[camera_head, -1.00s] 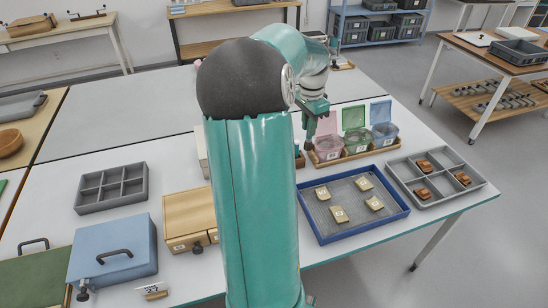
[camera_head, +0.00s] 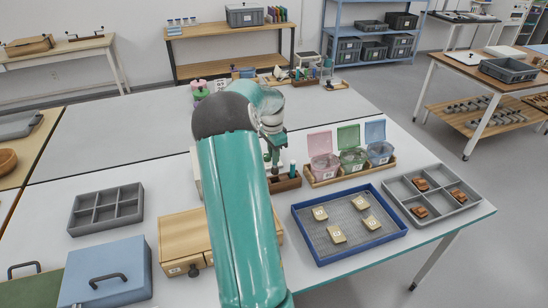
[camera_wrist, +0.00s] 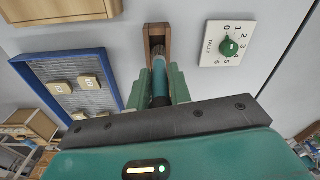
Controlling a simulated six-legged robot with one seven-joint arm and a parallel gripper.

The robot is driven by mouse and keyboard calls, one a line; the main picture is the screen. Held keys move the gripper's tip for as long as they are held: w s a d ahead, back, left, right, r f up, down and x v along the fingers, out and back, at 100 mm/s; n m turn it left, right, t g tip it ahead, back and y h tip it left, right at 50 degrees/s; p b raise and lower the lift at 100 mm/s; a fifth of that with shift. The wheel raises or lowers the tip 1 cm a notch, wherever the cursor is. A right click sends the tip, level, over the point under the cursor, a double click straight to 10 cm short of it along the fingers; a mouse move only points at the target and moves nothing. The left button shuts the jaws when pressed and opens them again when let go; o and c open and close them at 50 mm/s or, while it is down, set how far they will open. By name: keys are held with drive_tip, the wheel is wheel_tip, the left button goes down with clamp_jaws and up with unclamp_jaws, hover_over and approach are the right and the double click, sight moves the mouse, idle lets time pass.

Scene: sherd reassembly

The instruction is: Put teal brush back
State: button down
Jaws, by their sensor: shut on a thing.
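The teal brush (camera_wrist: 160,88) is upright between my gripper's two green fingers (camera_wrist: 160,95) in the wrist view, and they are shut on it. Its far end points at a small brown wooden holder (camera_wrist: 157,36); whether it touches or enters the holder I cannot tell. In the head view my gripper (camera_head: 274,158) is above or beside the wooden holder (camera_head: 286,182) on the white table. The brush itself is hard to make out there, partly hidden by my gripper.
A tally dial (camera_wrist: 228,45) lies right of the holder in the wrist view. A blue-rimmed tray (camera_head: 388,239) with several tan tiles and pink, green and blue lidded boxes (camera_head: 352,158) stand nearby. A grey divided tray (camera_head: 470,200) is at the right.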

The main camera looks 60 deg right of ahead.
drive_tip(key=shift+s+f, duration=0.1)
drive_tip(key=shift+f, duration=0.7)
drive_tip(key=shift+f, duration=0.6)
drive_tip(key=c, duration=1.3)
unclamp_jaws()
drive_tip(key=shift+r, duration=0.15)
drive_tip(key=r, duration=1.3)
drive_tip(key=shift+a, duration=0.3)
